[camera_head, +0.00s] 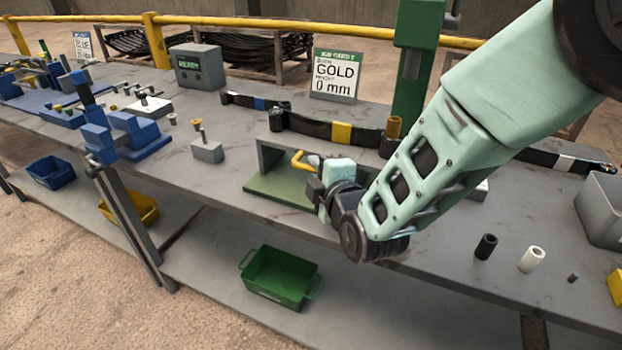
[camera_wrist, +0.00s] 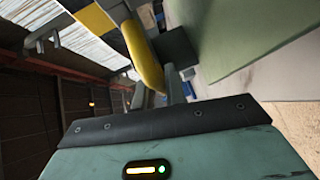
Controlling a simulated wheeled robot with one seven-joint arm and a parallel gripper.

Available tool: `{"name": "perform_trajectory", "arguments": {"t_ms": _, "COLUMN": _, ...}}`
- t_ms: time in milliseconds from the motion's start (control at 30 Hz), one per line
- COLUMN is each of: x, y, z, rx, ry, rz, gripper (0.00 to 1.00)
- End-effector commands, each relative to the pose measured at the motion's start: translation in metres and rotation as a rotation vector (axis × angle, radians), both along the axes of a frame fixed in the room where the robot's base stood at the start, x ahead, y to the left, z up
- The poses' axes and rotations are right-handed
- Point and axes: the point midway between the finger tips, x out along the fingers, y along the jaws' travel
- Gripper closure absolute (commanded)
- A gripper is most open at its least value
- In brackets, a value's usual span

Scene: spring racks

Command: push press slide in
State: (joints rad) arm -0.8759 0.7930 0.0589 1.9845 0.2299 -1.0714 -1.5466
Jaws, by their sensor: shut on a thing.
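The press slide shows as a grey block (camera_head: 272,152) on a green base plate (camera_head: 282,196), with a yellow handle (camera_head: 299,158) at its front. My gripper (camera_head: 314,162) is at that handle, reaching from the right, and its fingers close on it. In the wrist view the yellow handle (camera_wrist: 146,62) runs down between my fingers (camera_wrist: 168,88). A green press column (camera_head: 412,70) stands behind my arm. A black leaf spring with a yellow band (camera_head: 342,132) lies behind the slide. My arm hides part of the press.
A sign reading GOLD, 0 mm (camera_head: 335,76) and a READY box (camera_head: 197,67) stand at the back. A blue fixture (camera_head: 125,135) is at left. A black sleeve (camera_head: 486,246), a white sleeve (camera_head: 531,259) and a grey bin (camera_head: 601,210) are at right. A green bin (camera_head: 280,276) sits below.

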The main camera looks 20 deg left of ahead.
Motion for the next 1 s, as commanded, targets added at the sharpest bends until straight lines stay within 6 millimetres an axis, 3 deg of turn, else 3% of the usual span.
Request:
{"name": "perform_trajectory", "arguments": {"t_ms": 300, "x": 0.075, "y": -0.007, "z": -0.003, "rx": 0.002, "ry": -0.004, "rz": -0.006, "gripper": 1.00}}
{"name": "perform_trajectory", "arguments": {"t_ms": 500, "x": 0.112, "y": -0.010, "z": -0.003, "rx": 0.001, "ry": -0.004, "rz": -0.004, "gripper": 1.00}}
{"name": "perform_trajectory", "arguments": {"t_ms": 700, "x": 0.135, "y": -0.012, "z": -0.001, "rx": 0.001, "ry": -0.002, "rz": -0.004, "gripper": 1.00}}
{"name": "perform_trajectory", "arguments": {"t_ms": 1000, "x": 0.144, "y": -0.012, "z": 0.000, "rx": 0.000, "ry": -0.002, "rz": -0.003, "gripper": 1.00}}
